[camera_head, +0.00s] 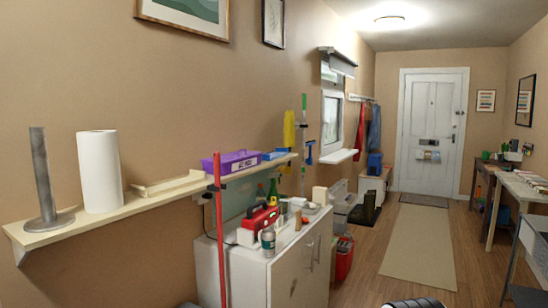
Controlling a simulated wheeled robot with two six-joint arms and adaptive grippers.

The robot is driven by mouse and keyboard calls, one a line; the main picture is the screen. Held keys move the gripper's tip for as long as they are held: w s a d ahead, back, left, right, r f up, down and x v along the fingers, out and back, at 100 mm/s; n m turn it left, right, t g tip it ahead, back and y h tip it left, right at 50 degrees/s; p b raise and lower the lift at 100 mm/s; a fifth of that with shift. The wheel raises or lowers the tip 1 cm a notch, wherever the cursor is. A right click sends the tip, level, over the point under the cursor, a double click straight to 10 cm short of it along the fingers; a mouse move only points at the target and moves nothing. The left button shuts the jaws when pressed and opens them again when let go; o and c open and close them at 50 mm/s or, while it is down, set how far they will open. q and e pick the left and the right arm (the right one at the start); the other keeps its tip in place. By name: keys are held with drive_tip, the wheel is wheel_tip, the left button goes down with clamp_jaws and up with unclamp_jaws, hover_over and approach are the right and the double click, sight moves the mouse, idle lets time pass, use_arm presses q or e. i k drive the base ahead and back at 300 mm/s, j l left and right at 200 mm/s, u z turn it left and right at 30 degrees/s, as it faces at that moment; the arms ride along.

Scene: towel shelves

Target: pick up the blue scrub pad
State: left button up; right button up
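A small flat blue item (274,156), which may be the blue scrub pad, lies at the right end of the long wall shelf (140,205). It is beside the purple box (230,162), and it is too small to make out clearly. Neither of my grippers can be made out. Only dark rounded parts, likely of my own arms, show at the bottom edge.
A paper towel roll (99,172) and a grey upright holder (46,190) stand on the shelf's left part. A red pole (219,235) rises in front of the shelf. Below is a white cabinet (290,275) with a red toolbox (262,218). The floor runner (425,245) is clear.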

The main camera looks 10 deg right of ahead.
sight(280, 152)
drive_tip(key=i+l+z, duration=0.15)
drive_tip(key=z, duration=0.25)
drive_tip(key=i+l+z, duration=0.1)
drive_tip(key=z, duration=0.3)
drive_tip(key=i+z, duration=0.3)
drive_tip(key=z, duration=0.15)
drive_tip(key=i, duration=3.3)
drive_tip(key=i+u, duration=0.25)
drive_tip(key=u, duration=0.2)
drive_tip(key=i+l+u, duration=0.1)
drive_tip(key=u, duration=0.3)
drive_tip(key=i+l+u, duration=0.2)
drive_tip(key=u, duration=0.25)
drive_tip(key=i+l+u, duration=0.25)
drive_tip(key=u, duration=0.15)
drive_tip(key=i+l+u, duration=0.15)
drive_tip(key=l+u, duration=0.15)
drive_tip(key=u, duration=0.15)
drive_tip(key=i+l+u, duration=0.1)
drive_tip(key=l+u, duration=0.2)
drive_tip(key=u, duration=0.15)
